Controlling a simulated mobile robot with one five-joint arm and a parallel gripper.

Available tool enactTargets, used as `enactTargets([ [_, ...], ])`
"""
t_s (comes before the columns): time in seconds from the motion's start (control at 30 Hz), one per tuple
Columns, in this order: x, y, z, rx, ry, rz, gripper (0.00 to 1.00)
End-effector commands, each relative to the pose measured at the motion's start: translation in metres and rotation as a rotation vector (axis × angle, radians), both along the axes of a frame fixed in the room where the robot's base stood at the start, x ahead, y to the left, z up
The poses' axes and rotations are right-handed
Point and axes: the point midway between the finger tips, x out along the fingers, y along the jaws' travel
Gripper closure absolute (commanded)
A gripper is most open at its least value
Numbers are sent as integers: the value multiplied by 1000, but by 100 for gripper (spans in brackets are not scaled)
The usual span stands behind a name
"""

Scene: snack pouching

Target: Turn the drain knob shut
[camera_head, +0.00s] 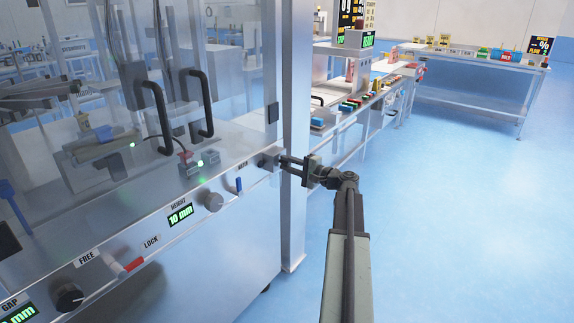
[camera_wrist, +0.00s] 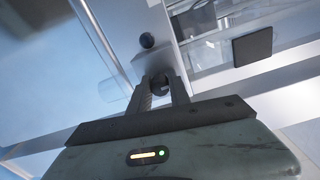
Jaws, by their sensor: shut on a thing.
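My gripper (camera_head: 281,161) reaches left to the front panel of the machine, at its right end beside the metal corner post. Its fingers are shut on a small dark round knob (camera_wrist: 161,81), seen between the fingertips in the wrist view. In the head view a small grey fitting (camera_head: 267,161) sits at the fingertips, and the fingers hide part of it. I take this knob for the drain knob; the small label to its left is too blurred to read. The knob's turn angle cannot be told.
A blue lever (camera_head: 239,185) and a grey height knob (camera_head: 214,202) sit left on the same panel. Open blue floor (camera_head: 460,220) lies to the right.

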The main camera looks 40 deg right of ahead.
Motion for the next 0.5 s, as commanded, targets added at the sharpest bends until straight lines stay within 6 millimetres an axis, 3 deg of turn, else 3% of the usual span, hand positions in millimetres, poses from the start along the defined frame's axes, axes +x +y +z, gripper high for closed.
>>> enactTargets([
  [0.07, -1, 1, -2, -4, 5, 4, 100],
  [0.1, -1, 1, -2, -4, 5, 4, 68],
  [0.17, -1, 1, -2, -3, 4, 3, 55],
  [0.5, -4, 0, -1, 0, 2, 1, 55],
])
